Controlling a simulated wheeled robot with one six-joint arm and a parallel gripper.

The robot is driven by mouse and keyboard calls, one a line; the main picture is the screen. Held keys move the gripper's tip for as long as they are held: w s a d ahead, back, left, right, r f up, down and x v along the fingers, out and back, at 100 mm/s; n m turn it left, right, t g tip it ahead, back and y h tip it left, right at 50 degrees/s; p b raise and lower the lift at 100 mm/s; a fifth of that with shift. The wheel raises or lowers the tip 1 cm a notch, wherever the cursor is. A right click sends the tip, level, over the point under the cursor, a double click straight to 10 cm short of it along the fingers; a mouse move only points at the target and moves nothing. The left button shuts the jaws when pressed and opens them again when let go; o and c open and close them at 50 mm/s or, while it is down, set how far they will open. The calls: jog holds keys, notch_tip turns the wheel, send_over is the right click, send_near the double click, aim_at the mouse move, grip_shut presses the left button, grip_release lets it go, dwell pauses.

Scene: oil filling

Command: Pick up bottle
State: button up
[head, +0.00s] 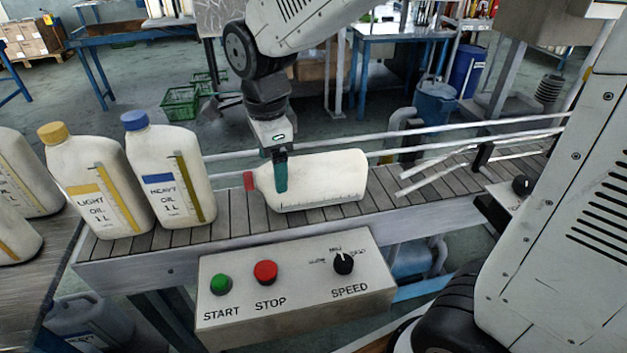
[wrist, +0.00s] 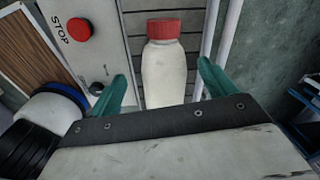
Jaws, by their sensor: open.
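A white bottle with a red cap (head: 325,182) lies on its side on the slatted conveyor, cap toward the left. My gripper (head: 280,178) is over its neck end, with one teal finger showing in front of the bottle; the other finger is hidden in the head view. In the wrist view the bottle (wrist: 165,75) sits between the two spread teal fingers of my gripper (wrist: 162,85), with visible gaps on both sides. The gripper is open. Two upright bottles stand on the conveyor to the left: a yellow-capped light oil bottle (head: 97,190) and a blue-capped heavy oil bottle (head: 168,180).
A control box (head: 295,295) with START, STOP and SPEED controls stands in front of the conveyor (head: 240,215). Metal guide rails (head: 415,148) run behind the bottle and angle across the belt to the right. More white bottles (head: 22,180) stand at the far left.

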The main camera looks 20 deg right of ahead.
aim_at(273, 179)
jog(key=f, duration=0.4)
jog(key=shift+w+f, duration=0.25)
jog(key=shift+f, duration=0.15)
jog(key=c, duration=1.1)
jog(key=shift+r, duration=0.1)
